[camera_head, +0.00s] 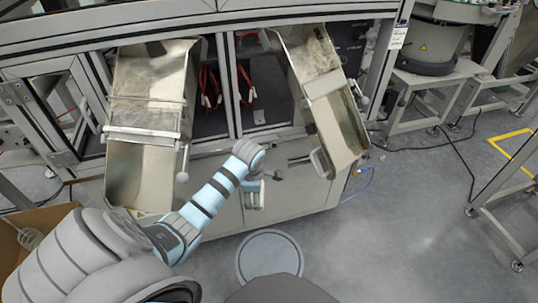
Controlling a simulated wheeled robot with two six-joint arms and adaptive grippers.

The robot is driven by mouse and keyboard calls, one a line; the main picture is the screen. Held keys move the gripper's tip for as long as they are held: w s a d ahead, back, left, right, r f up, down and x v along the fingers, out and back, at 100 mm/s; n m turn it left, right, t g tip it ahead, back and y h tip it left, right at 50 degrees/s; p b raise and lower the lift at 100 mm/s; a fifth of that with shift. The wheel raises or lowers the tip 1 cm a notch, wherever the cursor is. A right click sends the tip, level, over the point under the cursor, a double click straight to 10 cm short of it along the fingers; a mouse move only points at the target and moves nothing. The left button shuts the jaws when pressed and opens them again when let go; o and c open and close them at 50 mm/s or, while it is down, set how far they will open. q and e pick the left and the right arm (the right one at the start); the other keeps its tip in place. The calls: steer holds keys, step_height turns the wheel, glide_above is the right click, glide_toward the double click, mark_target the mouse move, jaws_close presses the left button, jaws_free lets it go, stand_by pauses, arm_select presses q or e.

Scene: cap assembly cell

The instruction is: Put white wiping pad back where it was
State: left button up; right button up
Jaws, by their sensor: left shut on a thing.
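My left arm comes in from the lower left and reaches to the front of the metal machine frame. The pad itself is too small and too hidden by the wrist to make out clearly. No other white wiping pad can be told apart. My right gripper is not in view.
A left metal chute (140,180) and a tilted right metal chute (335,115) jut from the machine on either side of the gripper. A cardboard box (12,250) is at the lower left. A round floor plate (268,255) lies below. Open grey floor (420,220) is at right.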

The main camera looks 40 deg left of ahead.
arm_select(q)
steer(key=s+d+f+g+h, duration=0.1)
steer(key=s+d, duration=0.2)
steer(key=d, duration=0.2)
steer(key=s+d+f+g, duration=0.1)
steer(key=s+d+f, duration=0.1)
steer(key=d, duration=0.3)
steer(key=shift+h, duration=0.3)
steer(key=f+b, duration=0.2)
steer(key=f, duration=0.3)
steer(key=f+b, duration=0.3)
steer(key=f, duration=0.2)
steer(key=f+b, duration=0.2)
steer(key=f, duration=0.3)
steer(key=shift+s+f, duration=0.15)
steer(key=shift+s, duration=0.1)
step_height(320, 180, down, 5)
steer(key=b, duration=0.3)
steer(key=shift+r, duration=0.35)
steer(key=shift+c, duration=0.6)
steer(key=o, duration=1.3)
steer(key=shift+f, duration=0.1)
step_height(320, 180, up, 12)
steer(key=p, duration=0.7)
steer(key=shift+d, duration=0.1)
